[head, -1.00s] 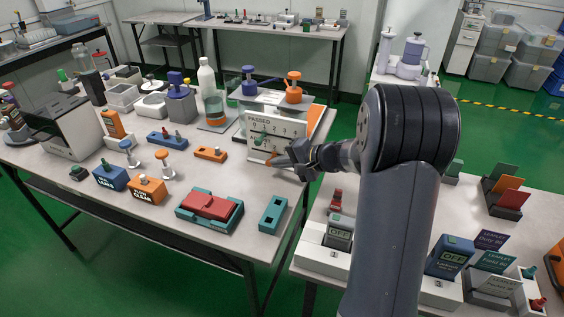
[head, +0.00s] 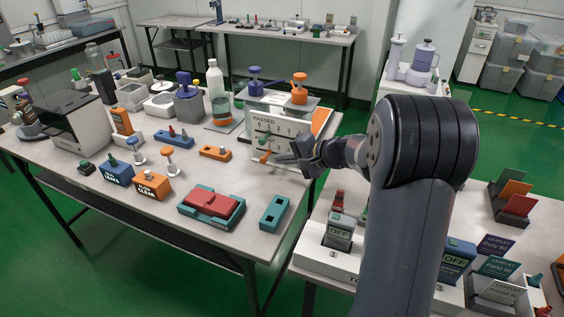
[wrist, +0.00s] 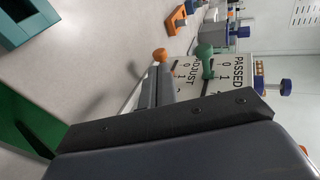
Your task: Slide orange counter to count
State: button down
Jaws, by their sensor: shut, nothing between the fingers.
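The white counter board (head: 294,128) marked PASSED stands upright near the right end of the left table. Its green knob (head: 263,140) sits on the upper row of numbers. The orange counter knob (head: 265,157) sticks out lower, near the left of the board. In the wrist view the orange knob (wrist: 160,55) is by the ADJUST row, and the green knob (wrist: 205,52) by the PASSED row. My gripper (head: 278,158) is shut and empty, its tips just right of the orange knob. In the wrist view the fingertips (wrist: 158,72) reach the knob; contact is unclear.
Orange (head: 299,88) and purple (head: 255,82) handled tools stand behind the board. A small orange block (head: 215,153) lies to its left. A red-and-teal device (head: 211,206) and a teal block (head: 274,214) are in front. Bare table lies between them and the board.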

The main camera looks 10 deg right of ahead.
jog(key=v, duration=1)
jog(key=shift+p, duration=0.35)
jog(key=shift+d, duration=0.1)
